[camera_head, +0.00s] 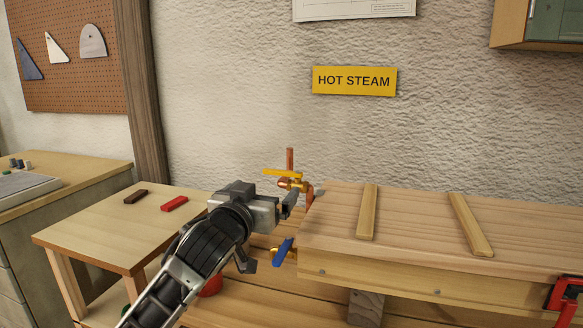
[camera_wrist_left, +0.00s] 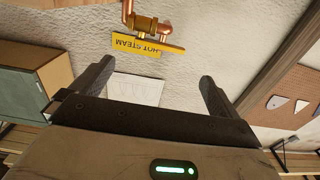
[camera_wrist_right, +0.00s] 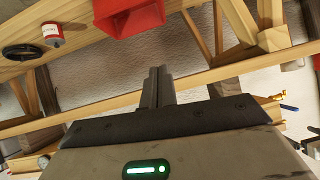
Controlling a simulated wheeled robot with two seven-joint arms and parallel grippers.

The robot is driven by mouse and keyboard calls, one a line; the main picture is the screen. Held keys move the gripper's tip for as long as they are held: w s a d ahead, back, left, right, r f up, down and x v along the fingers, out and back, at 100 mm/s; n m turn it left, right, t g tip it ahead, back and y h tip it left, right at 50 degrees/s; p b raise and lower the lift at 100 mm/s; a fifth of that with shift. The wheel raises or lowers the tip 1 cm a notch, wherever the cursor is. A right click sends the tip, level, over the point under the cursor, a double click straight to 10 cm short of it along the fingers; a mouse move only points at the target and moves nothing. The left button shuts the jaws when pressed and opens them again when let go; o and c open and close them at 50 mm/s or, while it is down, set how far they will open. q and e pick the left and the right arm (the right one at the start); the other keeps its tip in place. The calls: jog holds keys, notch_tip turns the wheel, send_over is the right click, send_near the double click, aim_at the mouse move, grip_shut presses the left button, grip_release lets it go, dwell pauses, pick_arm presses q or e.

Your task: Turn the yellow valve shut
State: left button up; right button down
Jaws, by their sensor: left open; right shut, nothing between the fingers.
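The yellow valve has a flat yellow lever (camera_head: 283,172) on a copper pipe (camera_head: 290,158) behind the left end of the wooden bench. The lever lies about level in the head view, across the upright pipe. My left gripper (camera_head: 291,202) is open, just below and in front of the valve. In the left wrist view the yellow lever (camera_wrist_left: 173,46) shows upside down beyond the gap between the open fingers (camera_wrist_left: 155,80), with nothing between them. My right gripper (camera_wrist_right: 158,72) is shut and empty in its wrist view, low by wooden framing, and out of the head view.
A blue-handled valve (camera_head: 283,252) sits just below, at the bench's left end. Two laths (camera_head: 368,212) lie on the bench top (camera_head: 335,215). A red clamp (camera_head: 566,294) is at right. A side table (camera_head: 100,232) stands left. A HOT STEAM sign (camera_head: 354,81) hangs above.

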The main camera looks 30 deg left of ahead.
aim_at(281, 173)
pick_arm(q)
jog(key=p+x, duration=0.1)
jog(key=x, duration=1.2)
jog(key=shift+w, duration=0.4)
jog(key=shift+c, duration=0.3)
